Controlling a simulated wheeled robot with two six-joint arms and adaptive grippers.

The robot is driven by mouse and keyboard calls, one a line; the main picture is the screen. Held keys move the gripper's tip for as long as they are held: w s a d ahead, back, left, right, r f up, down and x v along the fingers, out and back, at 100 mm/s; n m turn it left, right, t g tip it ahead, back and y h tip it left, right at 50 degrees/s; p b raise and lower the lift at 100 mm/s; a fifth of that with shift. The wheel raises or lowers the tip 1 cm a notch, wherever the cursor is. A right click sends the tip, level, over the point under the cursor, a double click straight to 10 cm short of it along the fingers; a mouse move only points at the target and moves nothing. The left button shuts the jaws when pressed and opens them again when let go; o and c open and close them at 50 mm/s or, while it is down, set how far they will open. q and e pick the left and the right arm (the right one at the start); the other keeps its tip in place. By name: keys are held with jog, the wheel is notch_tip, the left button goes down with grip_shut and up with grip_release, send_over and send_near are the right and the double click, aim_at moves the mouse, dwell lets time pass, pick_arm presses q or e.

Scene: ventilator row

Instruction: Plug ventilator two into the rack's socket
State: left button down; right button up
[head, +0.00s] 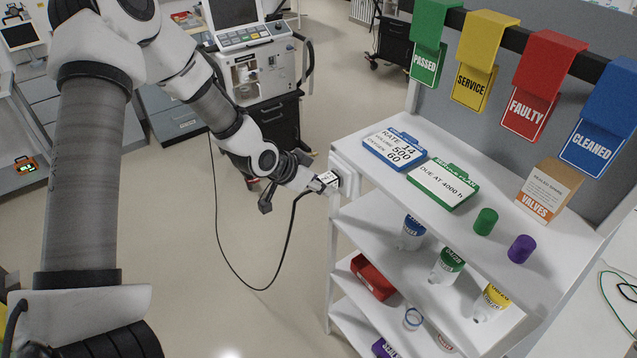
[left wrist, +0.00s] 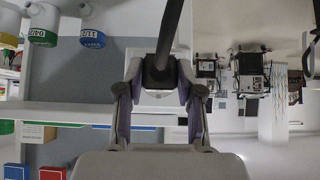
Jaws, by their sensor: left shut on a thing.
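The cable (head: 252,287) hangs in a loop to the floor and runs up towards a ventilator (head: 262,65) on a dark cart. I cannot read that ventilator's number. My right gripper is not in view.
The white rack (head: 470,225) holds blue and green cards, an orange box, caps and several bottles. Coloured tags (head: 482,60) hang above it. Drawer cabinets stand at the left and back. The floor (head: 190,240) between them is clear.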

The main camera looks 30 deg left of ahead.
pick_arm(q)
jog(key=c, duration=0.7)
grip_release()
jog(key=shift+o, duration=0.2)
notch_tip(320, 180, up, 10)
